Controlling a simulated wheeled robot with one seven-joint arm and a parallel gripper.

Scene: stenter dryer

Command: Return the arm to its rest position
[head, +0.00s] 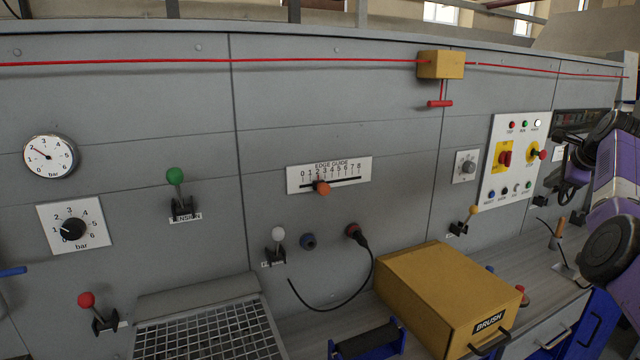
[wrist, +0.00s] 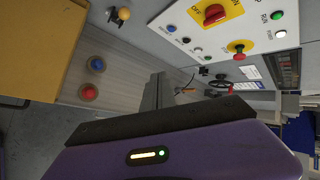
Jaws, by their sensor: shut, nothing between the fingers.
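My purple and black arm (head: 612,190) is at the right edge of the head view, in front of the right end of the grey machine front. It is partly cut off by the frame, and I cannot make out the fingers there. In the wrist view, my gripper (wrist: 158,92) shows as grey fingers close together beyond the dark and purple wrist housing. It is shut and empty. It points over the grey ledge, with the control panel (wrist: 225,30) beyond it. I see no contact with anything.
A yellow BRUSH box (head: 445,295) stands on the ledge left of my arm. The control panel (head: 512,160) with a red knob and buttons is close beside the arm. A wooden-handled tool (head: 558,235) and a red button (wrist: 88,92) are on the ledge nearby.

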